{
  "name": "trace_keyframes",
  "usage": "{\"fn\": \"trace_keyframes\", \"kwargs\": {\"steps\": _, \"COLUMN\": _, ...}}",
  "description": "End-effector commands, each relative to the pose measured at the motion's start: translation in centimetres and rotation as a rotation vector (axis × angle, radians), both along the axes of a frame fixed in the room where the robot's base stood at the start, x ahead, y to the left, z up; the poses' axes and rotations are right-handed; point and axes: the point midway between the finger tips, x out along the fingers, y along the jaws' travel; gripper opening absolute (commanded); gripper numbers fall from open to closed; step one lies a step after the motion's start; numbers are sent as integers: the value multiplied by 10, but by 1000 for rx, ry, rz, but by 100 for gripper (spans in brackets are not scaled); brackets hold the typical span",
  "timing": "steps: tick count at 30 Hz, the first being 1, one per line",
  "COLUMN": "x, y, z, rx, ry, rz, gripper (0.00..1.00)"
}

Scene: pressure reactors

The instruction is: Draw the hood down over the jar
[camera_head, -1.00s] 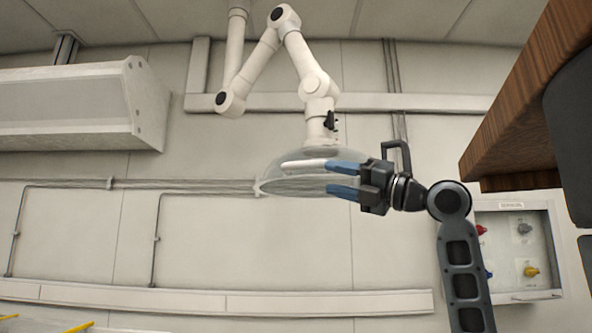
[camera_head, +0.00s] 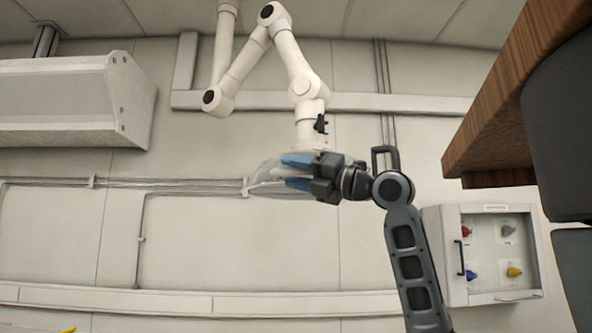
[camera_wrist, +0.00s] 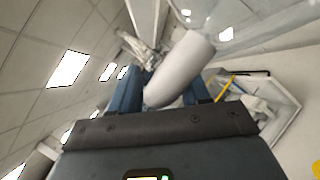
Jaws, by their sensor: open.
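The hood is a clear dome (camera_head: 262,178) at the lower end of a white jointed arm (camera_head: 304,88), high in front of the wall in the head view. My gripper (camera_head: 287,171) is level with the dome and overlaps its right part, with its blue fingers apart, one above the other. In the wrist view a thick white bar (camera_wrist: 182,68), apparently the hood's handle, lies between the blue fingers of my gripper (camera_wrist: 163,85). I cannot tell whether the fingers touch it. The jar is not in view.
A wooden-edged cabinet (camera_head: 490,110) juts in at the upper right. A wall box (camera_head: 500,255) with coloured knobs is at the lower right. A grey-white housing (camera_head: 70,105) hangs at the left.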

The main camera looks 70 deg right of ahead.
Motion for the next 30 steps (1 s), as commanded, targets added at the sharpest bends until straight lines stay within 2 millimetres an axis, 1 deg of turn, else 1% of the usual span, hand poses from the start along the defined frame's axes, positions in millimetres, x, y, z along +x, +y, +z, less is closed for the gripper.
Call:
{"fn": "trace_keyframes", "kwargs": {"steps": 4, "x": 0, "y": 0, "z": 0, "rx": 0, "ry": 0, "rz": 0, "gripper": 46}}
{"fn": "trace_keyframes", "kwargs": {"steps": 5, "x": 0, "y": 0, "z": 0, "rx": 0, "ry": 0, "rz": 0, "gripper": 44}}
{"fn": "trace_keyframes", "kwargs": {"steps": 19, "x": 0, "y": 0, "z": 0, "rx": 0, "ry": 0, "rz": 0, "gripper": 0}}
{"fn": "trace_keyframes", "kwargs": {"steps": 30, "x": -1, "y": 0, "z": -1, "rx": 0, "ry": 0, "rz": -1, "gripper": 0}}
